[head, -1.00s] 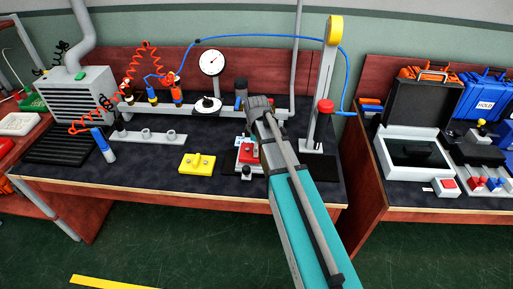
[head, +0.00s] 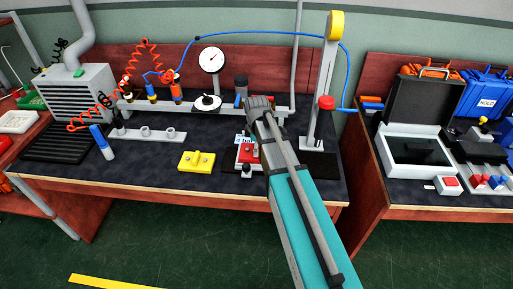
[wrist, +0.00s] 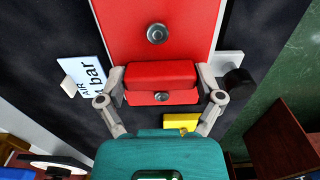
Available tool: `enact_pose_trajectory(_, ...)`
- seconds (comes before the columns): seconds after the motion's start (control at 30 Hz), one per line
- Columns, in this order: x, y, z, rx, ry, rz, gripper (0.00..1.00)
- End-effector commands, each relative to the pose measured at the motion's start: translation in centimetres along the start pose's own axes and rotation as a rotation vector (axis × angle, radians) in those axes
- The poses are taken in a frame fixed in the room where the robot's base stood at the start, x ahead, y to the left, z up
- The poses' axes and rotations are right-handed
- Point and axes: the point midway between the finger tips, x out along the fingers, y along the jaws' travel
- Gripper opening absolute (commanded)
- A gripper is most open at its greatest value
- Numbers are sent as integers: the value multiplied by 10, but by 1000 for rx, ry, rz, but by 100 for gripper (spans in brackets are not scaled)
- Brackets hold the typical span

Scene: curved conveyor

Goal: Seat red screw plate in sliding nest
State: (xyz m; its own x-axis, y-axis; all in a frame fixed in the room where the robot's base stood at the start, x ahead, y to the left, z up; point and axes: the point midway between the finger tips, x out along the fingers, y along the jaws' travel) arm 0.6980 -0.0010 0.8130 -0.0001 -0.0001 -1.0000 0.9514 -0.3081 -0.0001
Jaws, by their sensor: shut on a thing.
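The red screw plate (wrist: 160,20) fills the top of the wrist view, with a grey screw on its face. A raised red block (wrist: 160,75) on it lies between the two fingers of my gripper (wrist: 162,88), which is shut on it. In the head view the red plate (head: 247,154) shows just left of my arm, low over a grey and dark fixture (head: 246,169) that looks like the sliding nest. My arm hides part of both, so I cannot tell whether the plate lies flat in the nest.
A yellow block (head: 197,161) lies left of the fixture. A white "AIR 4 bar" card (wrist: 86,78) and a black knob (wrist: 238,82) flank the plate. A stand with a red knob (head: 326,103) rises at right, a dial gauge (head: 212,60) behind.

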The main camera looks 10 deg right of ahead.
Motion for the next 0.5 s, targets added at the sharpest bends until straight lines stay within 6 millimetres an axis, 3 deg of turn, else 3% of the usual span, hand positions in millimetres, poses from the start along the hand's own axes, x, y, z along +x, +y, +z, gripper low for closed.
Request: enact_pose_trajectory(0.5,10,0,0,0,0,0,25)
